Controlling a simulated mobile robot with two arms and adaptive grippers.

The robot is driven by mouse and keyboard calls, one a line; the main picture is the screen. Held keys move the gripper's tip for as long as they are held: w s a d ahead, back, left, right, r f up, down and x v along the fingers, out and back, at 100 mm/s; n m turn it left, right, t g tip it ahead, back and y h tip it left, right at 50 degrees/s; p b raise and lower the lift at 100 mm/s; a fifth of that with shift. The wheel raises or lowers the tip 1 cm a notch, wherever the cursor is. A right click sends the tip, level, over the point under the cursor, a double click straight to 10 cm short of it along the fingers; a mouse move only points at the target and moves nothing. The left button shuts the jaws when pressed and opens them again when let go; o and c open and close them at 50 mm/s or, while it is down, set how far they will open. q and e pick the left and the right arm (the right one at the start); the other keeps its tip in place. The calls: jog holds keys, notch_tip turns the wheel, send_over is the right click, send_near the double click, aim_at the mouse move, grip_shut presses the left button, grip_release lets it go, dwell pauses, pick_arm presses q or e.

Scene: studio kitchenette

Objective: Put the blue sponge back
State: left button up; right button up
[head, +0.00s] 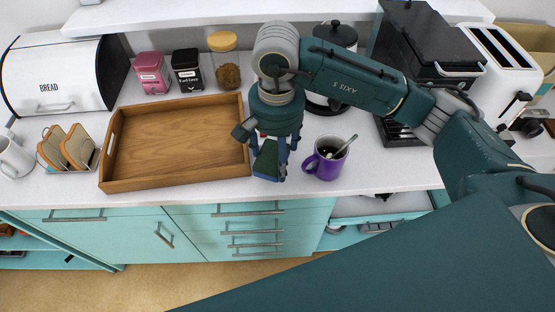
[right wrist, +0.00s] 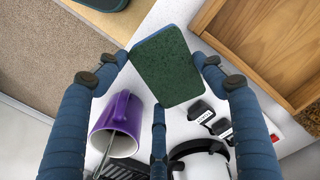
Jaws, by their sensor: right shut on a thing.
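The blue sponge (head: 266,161) has a dark green scouring face and a thin blue edge. My right gripper (head: 270,169) is shut on it, between the wooden tray and the purple mug, near the front of the white counter. In the right wrist view the sponge (right wrist: 167,66) lies between the fingers of the right gripper (right wrist: 162,75), green face toward the camera. I cannot tell whether the sponge touches the counter. My left gripper is not in view.
The purple mug (head: 324,162) with a spoon stands close on the right; the wooden tray (head: 176,182) is empty on the left. A toast rack (head: 68,150), several tins and jars, a bread bin (head: 55,82) and a toaster (head: 500,60) occupy the counter.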

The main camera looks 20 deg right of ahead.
aim_at(277, 158)
notch_tip(277, 158, down, 4)
jog(key=shift+r+p, duration=0.1)
jog(key=shift+p, duration=0.4)
jog(key=shift+f+b, duration=0.35)
jog(key=o, duration=0.8)
jog(key=shift+r, duration=0.1)
jog(key=shift+c, duration=0.2)
